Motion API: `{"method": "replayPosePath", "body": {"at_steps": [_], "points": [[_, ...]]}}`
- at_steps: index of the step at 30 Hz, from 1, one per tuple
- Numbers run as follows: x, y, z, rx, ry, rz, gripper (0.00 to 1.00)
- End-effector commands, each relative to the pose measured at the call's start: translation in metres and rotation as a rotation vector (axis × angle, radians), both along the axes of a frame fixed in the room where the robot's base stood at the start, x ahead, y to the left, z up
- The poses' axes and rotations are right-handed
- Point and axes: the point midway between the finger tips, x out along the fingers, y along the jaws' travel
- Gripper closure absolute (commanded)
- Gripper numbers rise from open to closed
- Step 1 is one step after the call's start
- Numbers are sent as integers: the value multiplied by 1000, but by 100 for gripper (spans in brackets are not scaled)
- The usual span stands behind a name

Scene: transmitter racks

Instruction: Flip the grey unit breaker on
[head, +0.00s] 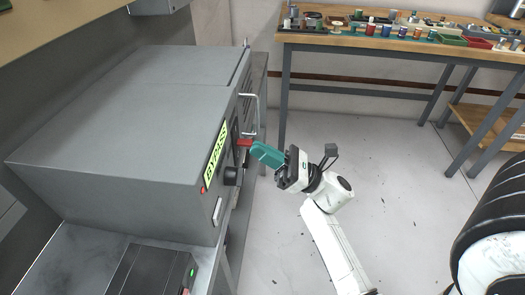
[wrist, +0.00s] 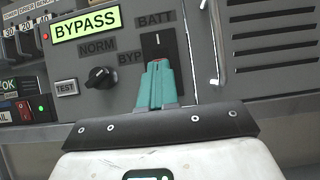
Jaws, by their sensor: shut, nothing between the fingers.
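The grey unit (head: 150,110) is a large grey cabinet at left in the head view; its front panel (wrist: 205,85) fills much of the wrist view. A black plate (wrist: 172,46) with a small light mark, beside the BATT label, looks like the breaker's. A red piece (head: 243,142) sticks out from the front in the head view. My gripper (head: 257,150) has teal fingers, shut and empty, pointing at the panel close to the red piece. In the wrist view the fingertips (wrist: 157,64) cover the plate's lower part. I cannot tell whether they touch, or the lever's position.
A lit BYPASS sign (wrist: 86,24), a black knob (wrist: 101,77) and a TEST button (wrist: 66,87) sit left of the fingers. A metal handle (head: 250,110) stands out beside them. A workbench (head: 400,45) with small parts stands behind; the floor (head: 400,170) between is clear.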

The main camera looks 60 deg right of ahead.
Motion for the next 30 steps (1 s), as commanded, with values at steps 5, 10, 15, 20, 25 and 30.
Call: {"method": "replayPosePath", "body": {"at_steps": [5,10,15,20,25,30], "points": [[0,1,5,-20,50,1,100],[-1,1,8,-38,98,2,100],[-2,0,10,-55,146,2,100],[-2,0,13,-70,185,2,100],[-2,0,13,-73,202,4,100],[-3,0,13,-73,201,2,100]]}}
